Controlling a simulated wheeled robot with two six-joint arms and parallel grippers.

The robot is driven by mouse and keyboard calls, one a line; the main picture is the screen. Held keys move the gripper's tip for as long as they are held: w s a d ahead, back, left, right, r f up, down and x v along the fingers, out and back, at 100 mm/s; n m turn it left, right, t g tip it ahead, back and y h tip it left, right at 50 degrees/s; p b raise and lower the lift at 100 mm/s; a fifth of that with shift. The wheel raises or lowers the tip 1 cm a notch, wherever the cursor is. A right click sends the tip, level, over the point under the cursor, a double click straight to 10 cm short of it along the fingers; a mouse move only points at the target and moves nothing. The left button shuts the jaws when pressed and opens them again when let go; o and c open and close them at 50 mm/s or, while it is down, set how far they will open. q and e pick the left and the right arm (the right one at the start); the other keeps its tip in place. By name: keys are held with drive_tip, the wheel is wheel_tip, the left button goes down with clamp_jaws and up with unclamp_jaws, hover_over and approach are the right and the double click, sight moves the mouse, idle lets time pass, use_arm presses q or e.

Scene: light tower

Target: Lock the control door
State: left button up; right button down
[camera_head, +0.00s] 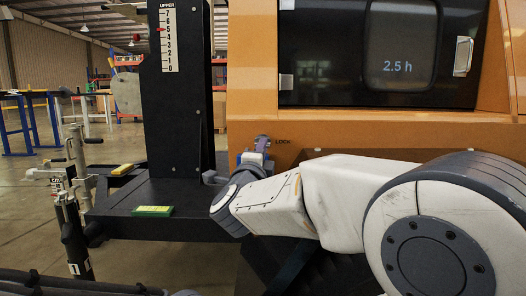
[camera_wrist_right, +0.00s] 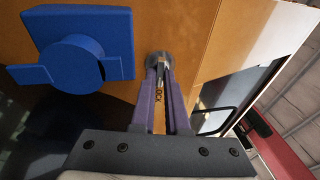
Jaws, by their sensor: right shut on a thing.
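An orange cabinet (camera_head: 350,133) has a dark panel (camera_head: 320,70) with a window reading "2.5 h"; the panel looks closed. A "LOCK" label (camera_head: 283,142) is on the orange face below it. My right gripper (camera_head: 263,143) is beside this label, its arm reaching in from the right. In the right wrist view, the purple-grey fingers of my right gripper (camera_wrist_right: 161,70) are shut on a small metal key-like piece (camera_wrist_right: 162,66) at a round lock (camera_wrist_right: 158,57). How deep it sits in the lock is hidden. My left gripper is not in view.
A blue latch-like block (camera_wrist_right: 80,50) is on the orange face beside the lock. A black mast (camera_head: 180,110) with a number scale stands left of the cabinet.

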drive_tip(key=shift+w+d+r, duration=0.1)
drive_tip(key=shift+w, duration=0.05)
drive_tip(key=c, duration=0.9)
unclamp_jaws()
drive_tip(key=shift+s, duration=0.2)
drive_tip(key=b+v, duration=0.4)
drive_tip(key=v, duration=0.6)
drive_tip(key=shift+s, duration=0.2)
